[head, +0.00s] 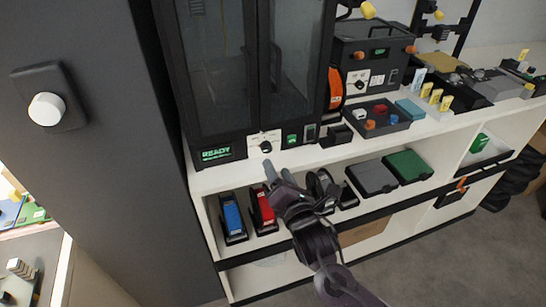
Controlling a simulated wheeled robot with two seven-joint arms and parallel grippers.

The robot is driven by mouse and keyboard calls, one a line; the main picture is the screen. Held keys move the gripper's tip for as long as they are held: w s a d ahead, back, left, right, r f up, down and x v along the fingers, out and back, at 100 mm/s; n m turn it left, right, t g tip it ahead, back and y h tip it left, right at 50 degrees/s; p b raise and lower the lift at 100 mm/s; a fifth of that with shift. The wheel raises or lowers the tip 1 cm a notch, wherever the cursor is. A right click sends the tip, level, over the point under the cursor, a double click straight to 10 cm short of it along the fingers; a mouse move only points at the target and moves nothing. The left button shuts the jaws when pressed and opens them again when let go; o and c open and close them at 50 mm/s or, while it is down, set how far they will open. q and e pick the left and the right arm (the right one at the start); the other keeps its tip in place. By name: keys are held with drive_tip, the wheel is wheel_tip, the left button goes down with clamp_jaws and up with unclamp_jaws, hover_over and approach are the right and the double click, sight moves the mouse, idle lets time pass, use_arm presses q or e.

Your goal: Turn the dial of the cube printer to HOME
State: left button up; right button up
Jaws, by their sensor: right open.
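The cube printer (250,70) is a tall black-framed cabinet with glass doors on the white counter. Its green display (215,155) reads READY. Its black dial (266,147) sits on a white label plate at the lower front. The marks around the dial are too small to read, so I cannot tell its setting. My right gripper (278,174) is open, a little below the dial in the picture and in front of the counter edge. It looks empty and apart from the dial. My left gripper is not in view.
A smaller black machine (368,65) stands right of the printer, with a tray of coloured knobs (378,118) before it. Blue (232,217) and red (264,208) cartridges sit on the shelf below. A dark panel (95,190) with a white knob (47,109) stands left.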

sight(268, 150)
drive_tip(key=x, duration=0.7)
drive_tip(key=shift+w+f+p, duration=0.1)
drive_tip(key=shift+w+p, duration=0.05)
drive_tip(key=shift+p, duration=0.2)
drive_tip(key=c, duration=1)
